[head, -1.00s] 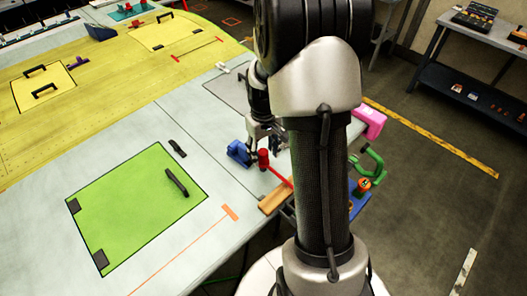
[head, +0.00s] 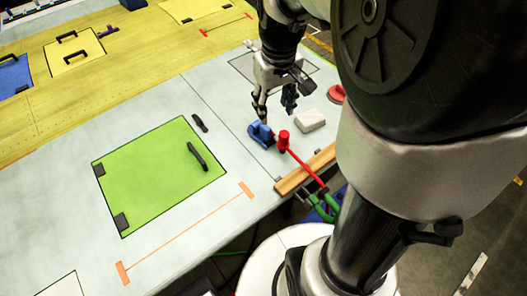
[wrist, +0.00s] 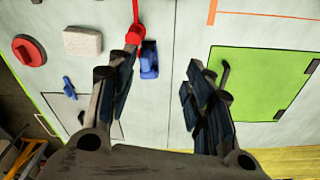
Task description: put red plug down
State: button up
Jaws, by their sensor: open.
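A pale block (head: 311,120) lies between mallet and plug. A wooden strip (head: 300,174) lies at the table edge. The green panel (head: 150,180) has a black handle.

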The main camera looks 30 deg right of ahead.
jog(key=s+a+r+n+t, duration=0.1)
jog(key=s+a+r+t, duration=0.2)
jog(key=s+a, duration=0.9)
notch_tip(320, 180, up, 2)
jog(key=s, duration=0.2)
jog(key=shift+s, duration=0.3)
jog(key=shift+s+a, duration=0.15)
jog(key=shift+s, duration=0.1)
jog(key=shift+c, duration=0.8)
jog(key=shift+w+d+f, duration=0.2)
jog(key=shift+d+f, duration=0.05)
jog(key=shift+c, duration=0.4)
jog(key=m+h+b, duration=0.2)
jog(key=m+b, duration=0.4)
jog(key=m, duration=0.1)
send_near(284, 135)
jog(key=shift+g, duration=0.3)
jog(key=b+x, duration=0.2)
jog(key=x, duration=0.3)
jog(key=shift+f, duration=0.15)
jog(key=shift+w+b+x, duration=0.15)
jog(key=shift+b+x, duration=0.25)
jog(key=shift+x, duration=1.1)
jog(key=shift+w+b+x, duration=0.15)
jog(key=shift+b+x, duration=0.25)
jog(key=shift+x, duration=1.1)
